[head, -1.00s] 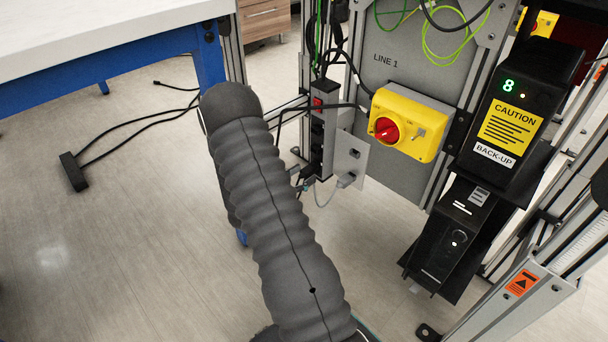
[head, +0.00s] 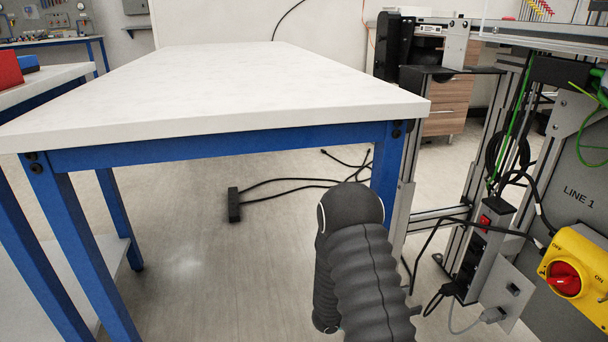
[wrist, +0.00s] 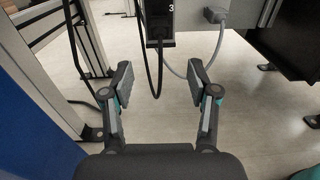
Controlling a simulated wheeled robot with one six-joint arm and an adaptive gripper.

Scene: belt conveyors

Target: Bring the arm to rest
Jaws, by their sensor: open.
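My gripper (wrist: 158,90) shows in the wrist view with its two fingers spread wide apart and nothing between them. Beyond the fingers are the pale floor, hanging cables and the lower part of a power strip. In the head view my arm, in a dark ribbed sleeve, rises from the bottom edge in front of the blue table leg. The gripper itself is hidden in the head view.
A white-topped table (head: 230,92) with blue legs stands close on the left. On the right are an aluminium frame, a power strip (head: 488,235) with cables and a yellow box with a red switch (head: 565,278). A black cable block (head: 234,205) lies on the floor.

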